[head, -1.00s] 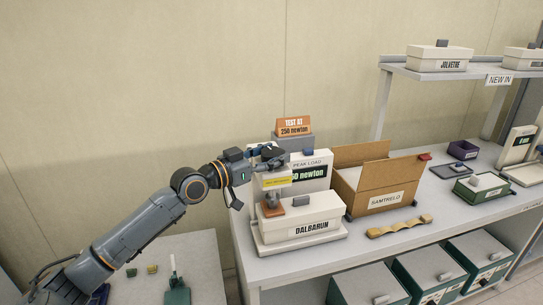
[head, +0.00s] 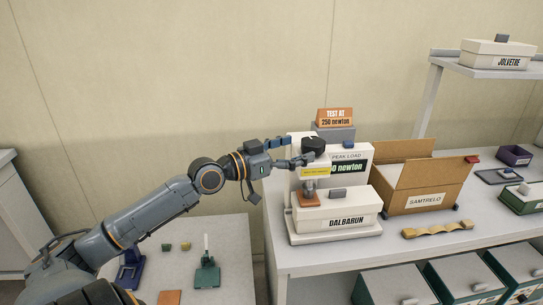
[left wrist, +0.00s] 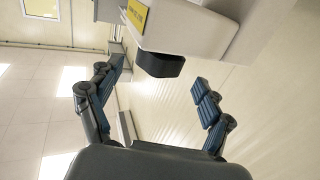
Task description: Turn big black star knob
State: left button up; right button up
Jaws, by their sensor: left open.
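The knob's far side is hidden. My right gripper is not in view.
A display (head: 348,168) and an orange sign (head: 335,117) stand behind. An open cardboard box (head: 425,190) is at right. A small table (head: 225,240) with fixtures is at left.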

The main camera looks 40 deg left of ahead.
pick_arm(q)
jog(key=v, duration=0.7)
jog(key=shift+w+r, duration=0.1)
dwell(1.2)
